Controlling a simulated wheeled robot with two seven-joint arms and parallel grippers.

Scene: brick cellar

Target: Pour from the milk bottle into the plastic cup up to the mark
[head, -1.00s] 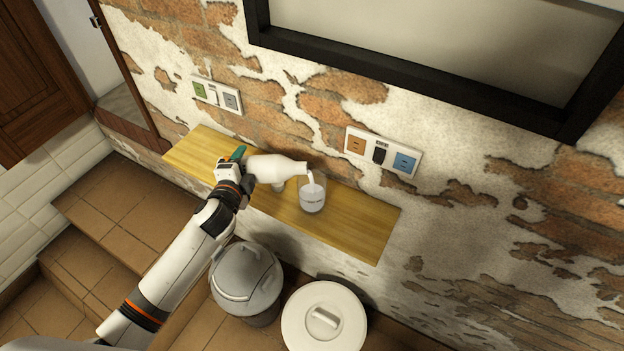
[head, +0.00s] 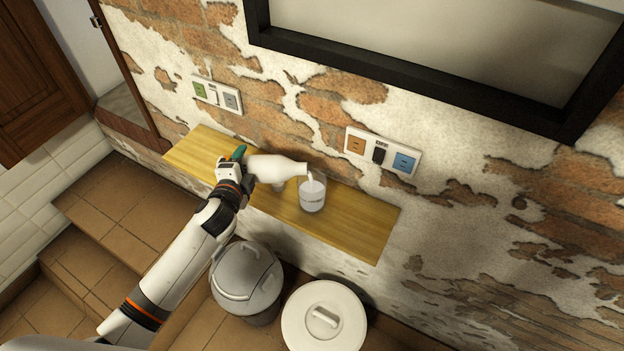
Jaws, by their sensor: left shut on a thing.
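The white milk bottle (head: 275,167) lies tipped nearly level, its neck pointing right over the plastic cup (head: 312,196). My left gripper (head: 243,170) is shut on the bottle near its base end. A thin white stream runs from the bottle mouth into the cup. The clear cup stands upright on the wooden shelf (head: 350,225) and holds milk over much of its height. I cannot make out the mark clearly at this size. My right gripper is not in view.
A small clear item (head: 278,187) stands on the shelf below the bottle. A teal thing (head: 238,153) shows just behind my left gripper. The shelf's right end is bare. A grey lidded bin (head: 246,275) and a white lidded bin (head: 323,320) stand below.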

